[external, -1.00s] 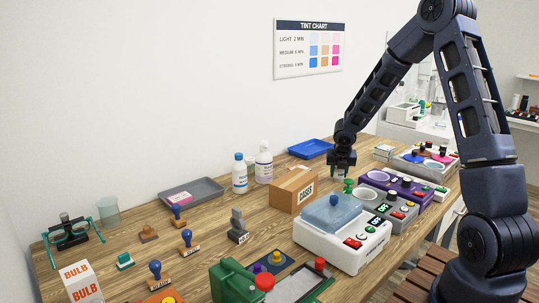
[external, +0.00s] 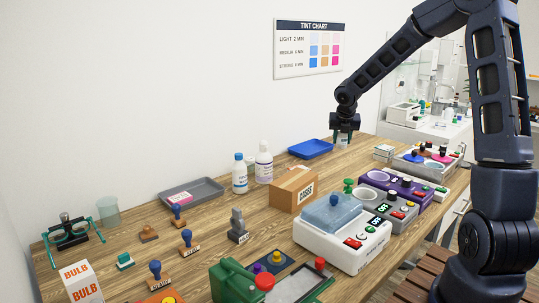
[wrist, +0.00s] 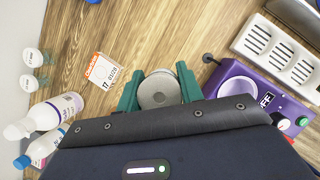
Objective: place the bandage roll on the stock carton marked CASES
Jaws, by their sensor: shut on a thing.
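The bandage roll (wrist: 159,90), a pale round roll with a grey centre, sits between the green fingers of my gripper (wrist: 158,88) in the wrist view. The gripper is shut on it. In the external view my gripper (external: 343,139) hangs above the far part of the table, with the roll small and hard to make out there. The stock carton marked CASES (external: 291,190), a brown box with a bare top, stands mid-table in the external view, lower and to the left of my gripper. I cannot make out the carton in the wrist view.
Two bottles (external: 264,163) stand behind the carton, left of it. A blue tray (external: 311,148) lies at the back. A white device with a clear blue lid (external: 335,215) stands in front of the carton; a purple device (external: 408,187) is to its right. Several stamps occupy the left.

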